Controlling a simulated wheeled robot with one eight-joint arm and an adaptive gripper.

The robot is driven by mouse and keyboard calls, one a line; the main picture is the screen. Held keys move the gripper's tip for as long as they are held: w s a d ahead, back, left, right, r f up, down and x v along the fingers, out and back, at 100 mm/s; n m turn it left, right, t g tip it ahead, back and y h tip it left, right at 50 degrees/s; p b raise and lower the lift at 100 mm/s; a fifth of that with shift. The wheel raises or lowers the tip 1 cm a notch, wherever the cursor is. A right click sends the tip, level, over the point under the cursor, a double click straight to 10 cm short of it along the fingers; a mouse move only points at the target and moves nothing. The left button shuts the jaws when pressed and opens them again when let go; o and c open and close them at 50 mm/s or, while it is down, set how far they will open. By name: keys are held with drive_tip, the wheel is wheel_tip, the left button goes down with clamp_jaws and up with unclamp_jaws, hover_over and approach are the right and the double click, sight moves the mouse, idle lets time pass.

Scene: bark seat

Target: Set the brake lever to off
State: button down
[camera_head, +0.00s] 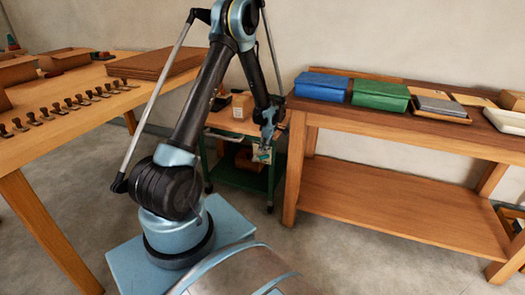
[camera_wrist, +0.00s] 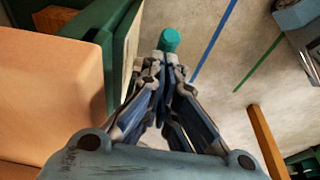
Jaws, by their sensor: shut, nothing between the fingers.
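A teal rounded knob (camera_wrist: 169,39), which looks like the end of the brake lever, shows just beyond my fingertips in the wrist view. The rest of the lever is hidden behind the fingers, and I cannot tell its setting. In the head view a small teal part (camera_head: 262,156) shows at the right side of the green cart (camera_head: 238,176). My gripper (camera_wrist: 163,64) is shut and empty, with its tips close to the knob; I cannot tell whether they touch. In the head view my gripper (camera_head: 267,136) hangs at the cart's right side.
A cardboard box (camera_head: 243,105) stands on the cart, close to my gripper's left in the wrist view. A wooden bench (camera_head: 400,121) with blue and green boxes stands right. A table (camera_head: 60,125) with a row of stamps stands left. Open floor lies in front of the cart.

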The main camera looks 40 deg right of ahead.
wheel_tip(320, 180, up, 9)
drive_tip(key=g, duration=0.2)
hover_over(261, 157)
drive_tip(key=w, duration=0.1)
drive_tip(key=shift+h, duration=0.4)
drive_tip(key=f, duration=0.9)
drive_tip(key=shift+w, duration=0.2)
drive_tip(key=shift+s+d+f, duration=0.1)
drive_tip(key=shift+s+f, duration=0.2)
drive_tip(key=shift+f, duration=0.25)
drive_tip(key=shift+s+d+f, duration=0.45)
drive_tip(key=shift+s+f, duration=0.15)
drive_tip(key=shift+s, duration=0.2)
